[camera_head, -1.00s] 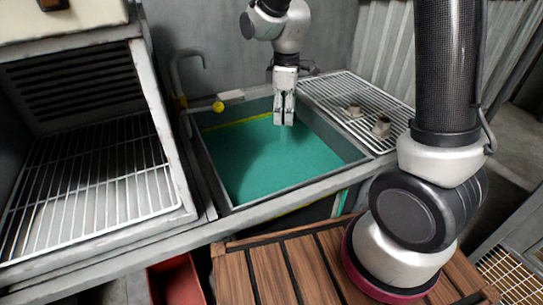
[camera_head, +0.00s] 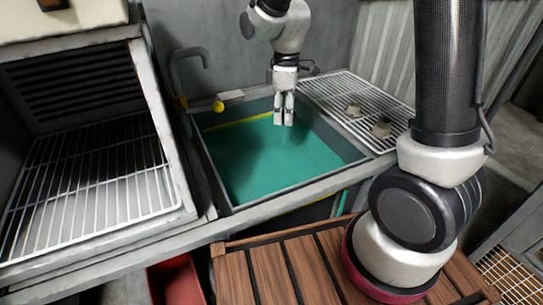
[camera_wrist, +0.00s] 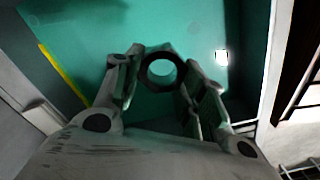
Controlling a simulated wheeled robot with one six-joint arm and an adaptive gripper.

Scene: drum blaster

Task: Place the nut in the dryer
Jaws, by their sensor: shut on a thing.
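My gripper (camera_head: 283,118) points down over the sink basin with green liquid (camera_head: 255,165). In the wrist view, my gripper (camera_wrist: 158,85) is shut on a dark ring-shaped nut (camera_wrist: 146,76), held at the fingertips with green showing through its hole. The nut is too small to make out in the head view, and how high it is above the liquid is unclear. The box with a dark louvred back at the left, apparently the dryer, stands open with a wire rack (camera_head: 95,190) inside. My gripper is well to its right.
A draining rack (camera_head: 350,100) right of the basin holds two small metal parts (camera_head: 381,127). A curved tap (camera_head: 190,65) stands at the basin's back left, between gripper and dryer. The dryer's side frame (camera_head: 165,130) and basin rim are edges. The wire rack looks empty.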

